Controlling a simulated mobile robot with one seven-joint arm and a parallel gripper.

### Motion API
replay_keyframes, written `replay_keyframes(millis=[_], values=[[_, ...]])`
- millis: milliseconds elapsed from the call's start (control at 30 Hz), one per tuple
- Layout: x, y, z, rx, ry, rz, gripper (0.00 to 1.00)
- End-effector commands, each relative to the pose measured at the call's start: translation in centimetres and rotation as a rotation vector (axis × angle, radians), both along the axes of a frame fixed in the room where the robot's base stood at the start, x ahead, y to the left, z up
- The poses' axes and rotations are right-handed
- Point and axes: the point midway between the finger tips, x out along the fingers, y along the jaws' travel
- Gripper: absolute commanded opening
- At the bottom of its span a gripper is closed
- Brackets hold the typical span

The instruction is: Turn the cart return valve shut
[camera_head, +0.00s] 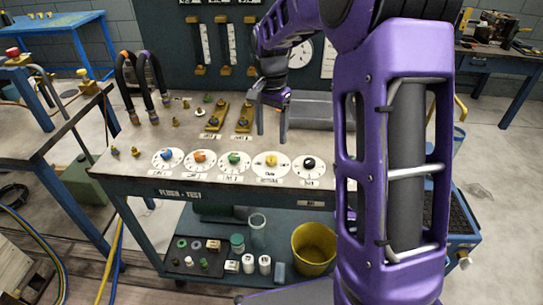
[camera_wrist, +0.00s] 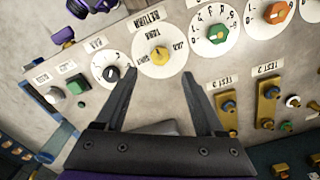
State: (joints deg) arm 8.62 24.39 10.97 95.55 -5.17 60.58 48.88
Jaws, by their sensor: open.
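The cart return valve is a yellow knob (camera_head: 271,160) on a white round dial, fourth from the left in the row along the cart top's front edge. It also shows in the wrist view (camera_wrist: 159,54), with a RETURN label and small lettering on the dial. The knob's exact pointing direction is too small to tell. My gripper (camera_head: 272,137) is open and empty, pointing down over the cart top near this dial. In the wrist view my gripper (camera_wrist: 159,74) has its fingertips on either side of the knob's line, with the knob just beyond them and untouched.
A black knob (camera_head: 308,163) is close on the right of the yellow one, and a green knob (camera_head: 234,158) is on the left. Brass test fittings (camera_head: 244,119) stand behind. Curved hoses (camera_head: 143,82) rise at the left. A yellow bucket (camera_head: 313,248) is on the lower shelf.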

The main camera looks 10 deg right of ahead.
Motion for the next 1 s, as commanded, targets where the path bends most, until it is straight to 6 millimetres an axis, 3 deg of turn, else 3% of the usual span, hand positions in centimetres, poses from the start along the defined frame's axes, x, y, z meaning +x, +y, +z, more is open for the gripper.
replay_keyframes(millis=[33, 200, 400, 800, 833, 1000], values=[[-0.1, 0.0, -1.4, 0.0, 0.004, -0.001, 0.71], [-0.1, 0.0, -4.8, 0.001, 0.004, 0.0, 0.71], [0.0, 0.0, -7.3, 0.0, 0.001, 0.0, 0.71], [0.0, 0.0, -8.1, 0.0, 0.0, 0.0, 0.71], [0.0, 0.0, -8.1, 0.0, 0.0, 0.0, 0.69], [0.0, 0.0, -8.1, 0.0, 0.0, 0.0, 0.38]])
